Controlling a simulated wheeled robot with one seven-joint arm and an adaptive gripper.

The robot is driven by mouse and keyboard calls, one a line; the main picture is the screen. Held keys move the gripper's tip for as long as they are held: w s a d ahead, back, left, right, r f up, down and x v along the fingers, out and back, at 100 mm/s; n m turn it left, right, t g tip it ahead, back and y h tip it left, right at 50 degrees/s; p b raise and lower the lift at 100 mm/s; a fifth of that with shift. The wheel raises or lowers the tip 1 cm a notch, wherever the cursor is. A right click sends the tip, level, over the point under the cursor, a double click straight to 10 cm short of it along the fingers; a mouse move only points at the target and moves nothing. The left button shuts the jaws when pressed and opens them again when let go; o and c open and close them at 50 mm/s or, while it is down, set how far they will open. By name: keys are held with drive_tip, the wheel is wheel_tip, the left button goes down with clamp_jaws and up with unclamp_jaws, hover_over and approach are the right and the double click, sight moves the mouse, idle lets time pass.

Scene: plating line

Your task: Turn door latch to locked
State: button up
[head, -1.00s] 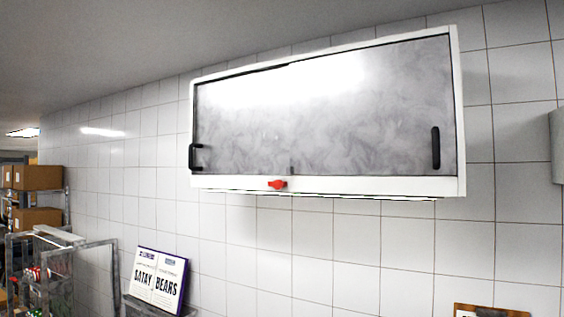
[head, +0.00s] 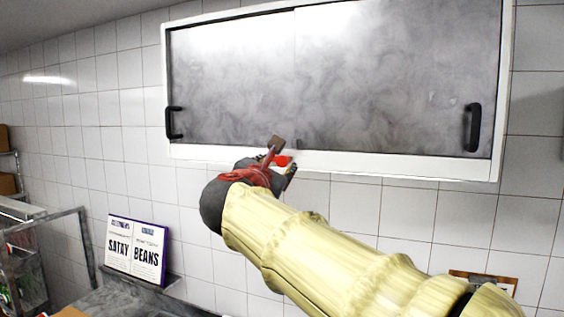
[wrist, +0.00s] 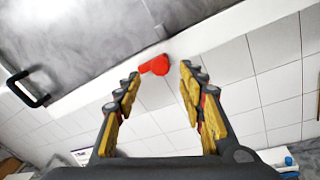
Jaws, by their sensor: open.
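The red door latch (head: 282,160) sits on the white bottom rail of a wall cabinet (head: 400,168) with two grey sliding doors. My gripper (head: 281,160) is raised to the latch, and its fingers partly hide it in the head view. My gripper (wrist: 158,75) is open there, with one finger on each side of the latch and the latch just beyond the fingertips. I cannot tell whether any finger touches it.
Black handles stand on the left door edge (head: 173,122) and right door edge (head: 473,127). A clipboard (head: 490,280) hangs low right.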

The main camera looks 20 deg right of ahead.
sight(281, 162)
drive_tip(key=p+x, duration=0.1)
drive_tip(key=x, duration=0.5)
drive_tip(key=shift+d+p, duration=0.1)
drive_tip(key=shift+p, duration=0.3)
drive_tip(key=shift+w+d+f, duration=0.1)
drive_tip(key=shift+w, duration=0.45)
drive_tip(key=shift+s, duration=0.1)
drive_tip(key=shift+c, duration=0.7)
clamp_jaws()
